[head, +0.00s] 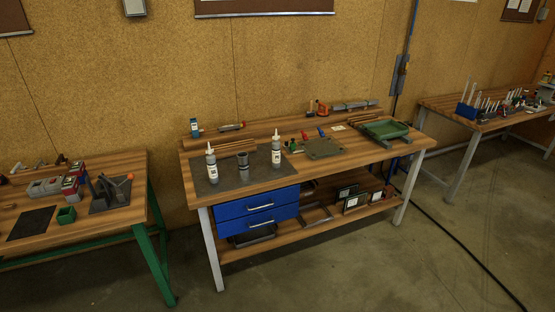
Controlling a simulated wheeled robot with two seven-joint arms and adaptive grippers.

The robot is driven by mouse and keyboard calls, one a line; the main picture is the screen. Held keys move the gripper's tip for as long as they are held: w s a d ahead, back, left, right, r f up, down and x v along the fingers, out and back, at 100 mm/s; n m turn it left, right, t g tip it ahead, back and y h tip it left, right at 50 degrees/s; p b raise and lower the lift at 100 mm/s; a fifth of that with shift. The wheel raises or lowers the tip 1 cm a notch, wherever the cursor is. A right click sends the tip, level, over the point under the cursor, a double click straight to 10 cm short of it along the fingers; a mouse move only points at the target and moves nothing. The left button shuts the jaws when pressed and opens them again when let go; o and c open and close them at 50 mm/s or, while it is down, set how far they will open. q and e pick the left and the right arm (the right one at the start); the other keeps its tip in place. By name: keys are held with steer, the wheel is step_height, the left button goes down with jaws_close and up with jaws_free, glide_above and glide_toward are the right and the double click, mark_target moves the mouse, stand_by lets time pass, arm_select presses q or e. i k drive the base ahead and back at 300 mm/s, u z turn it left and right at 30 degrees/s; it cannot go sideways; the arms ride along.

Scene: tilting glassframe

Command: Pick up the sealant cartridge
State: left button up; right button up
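Two white bottle-like containers with pointed nozzles stand upright on a dark mat (232,184) at the left of the middle workbench. One (212,169) is at the mat's left and the other (276,153) at its right. Either may be the sealant cartridge; the labels are too small to read. A short dark cylinder (243,167) stands between them. Neither of my grippers is in view.
The middle wooden workbench (345,158) has blue drawers (257,206), a green tray (385,130) and a raised back shelf with small items. Another bench (125,165) stands at left, a third (475,122) at right. A black cable crosses the open floor.

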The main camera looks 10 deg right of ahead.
mark_target(210, 161)
steer(key=u, duration=0.75)
steer(key=i, duration=0.7)
steer(key=u, duration=0.85)
steer(key=i, duration=0.8)
steer(key=z, duration=0.05)
